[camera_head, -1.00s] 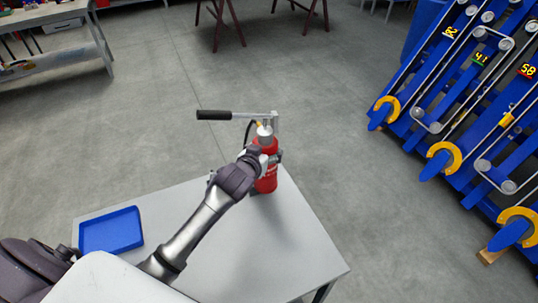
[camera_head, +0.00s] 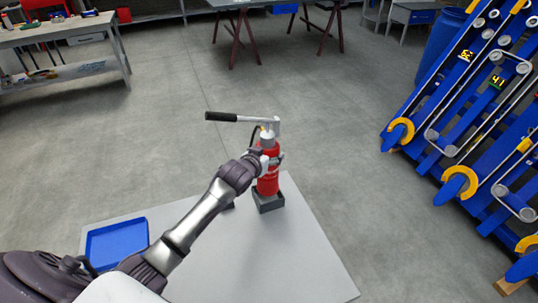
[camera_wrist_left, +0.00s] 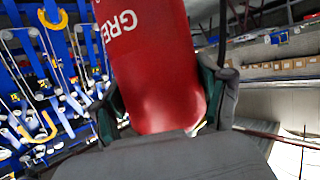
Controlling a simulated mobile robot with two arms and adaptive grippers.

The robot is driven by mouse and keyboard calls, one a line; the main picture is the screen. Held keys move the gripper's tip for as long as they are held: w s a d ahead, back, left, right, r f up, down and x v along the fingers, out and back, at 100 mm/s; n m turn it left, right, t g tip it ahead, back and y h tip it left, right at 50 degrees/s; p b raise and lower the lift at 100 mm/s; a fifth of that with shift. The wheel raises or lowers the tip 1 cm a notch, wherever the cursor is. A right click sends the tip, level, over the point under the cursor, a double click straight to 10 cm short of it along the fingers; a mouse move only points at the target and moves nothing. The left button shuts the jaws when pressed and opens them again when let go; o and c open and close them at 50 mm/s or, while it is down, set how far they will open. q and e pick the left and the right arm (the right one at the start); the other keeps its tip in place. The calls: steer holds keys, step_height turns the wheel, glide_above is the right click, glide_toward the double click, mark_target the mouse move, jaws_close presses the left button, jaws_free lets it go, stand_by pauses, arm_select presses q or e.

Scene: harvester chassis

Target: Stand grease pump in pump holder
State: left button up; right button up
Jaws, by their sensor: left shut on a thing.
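The grease pump (camera_head: 268,183) is a red cylinder with a silver head and a long lever with a black grip pointing left. It is upright near the far right corner of the grey table. My left gripper (camera_head: 270,160) is shut around its upper body. The dark pump holder (camera_head: 269,203) shows directly below the pump's base; I cannot tell whether the base is seated in it or just above. In the left wrist view the red pump body (camera_wrist_left: 155,65) with white lettering lies between the fingers. My right gripper is not in view.
A blue tray (camera_head: 117,243) lies at the table's left. The table (camera_head: 290,265) is clear at the front right. A blue chassis rack (camera_head: 480,140) stands to the right across open floor. A workbench (camera_head: 65,35) is at the far left.

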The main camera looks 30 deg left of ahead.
arm_select(q)
steer(key=shift+w+f+b, duration=0.1)
steer(key=shift+f+b, duration=1.95)
steer(key=shift+f, duration=1.35)
steer(key=o, duration=1.7)
steer(key=shift+c, duration=0.2)
steer(key=shift+o, duration=0.8)
steer(key=shift+s+f, duration=0.25)
steer(key=shift+f, duration=0.3)
steer(key=v, duration=1.2)
steer(key=shift+r, duration=0.3)
steer(key=shift+w, duration=0.1)
